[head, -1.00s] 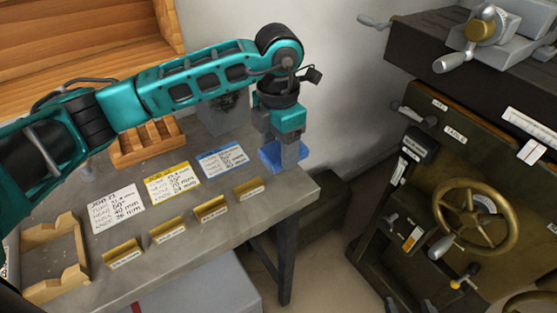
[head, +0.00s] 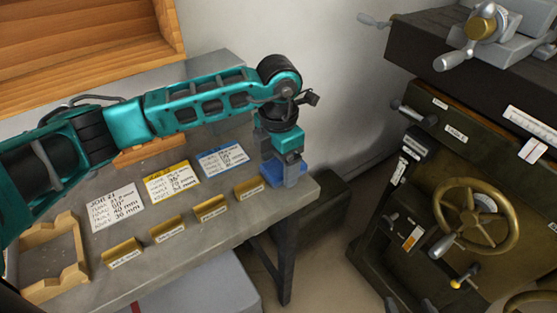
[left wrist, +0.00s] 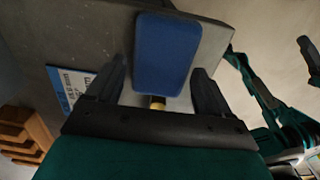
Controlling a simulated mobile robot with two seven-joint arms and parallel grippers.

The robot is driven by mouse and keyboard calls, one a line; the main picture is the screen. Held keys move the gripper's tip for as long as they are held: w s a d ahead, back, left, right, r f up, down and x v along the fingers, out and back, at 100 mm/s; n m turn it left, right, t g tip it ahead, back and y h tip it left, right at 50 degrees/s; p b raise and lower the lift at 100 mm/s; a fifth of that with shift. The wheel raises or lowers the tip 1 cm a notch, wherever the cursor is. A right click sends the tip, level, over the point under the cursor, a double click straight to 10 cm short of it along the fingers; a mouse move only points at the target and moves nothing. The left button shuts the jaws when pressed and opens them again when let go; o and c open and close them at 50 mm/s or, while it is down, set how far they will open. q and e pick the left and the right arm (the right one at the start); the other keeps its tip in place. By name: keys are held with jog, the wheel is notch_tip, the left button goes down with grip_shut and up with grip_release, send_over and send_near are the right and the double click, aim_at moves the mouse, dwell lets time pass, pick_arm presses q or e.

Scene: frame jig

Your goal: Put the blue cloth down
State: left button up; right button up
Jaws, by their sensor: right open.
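The blue cloth (head: 298,174) is at the right front corner of the grey workbench (head: 190,248), under my left gripper (head: 287,172). It looks like a thick folded pad.
Job cards, including a white one (head: 114,206), a yellow one (head: 171,181) and a blue one (head: 223,159), lie on the bench. Several brass label holders (head: 210,208) line its front. A wooden frame (head: 50,262) sits at left. A machine with a handwheel (head: 477,225) stands at right.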

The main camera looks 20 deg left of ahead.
aim_at(278, 166)
pick_arm(q)
jog(key=shift+o, duration=0.7)
jog(key=shift+r, duration=0.1)
jog(key=shift+r, duration=0.2)
notch_tip(278, 166, up, 12)
jog(key=shift+f, duration=0.15)
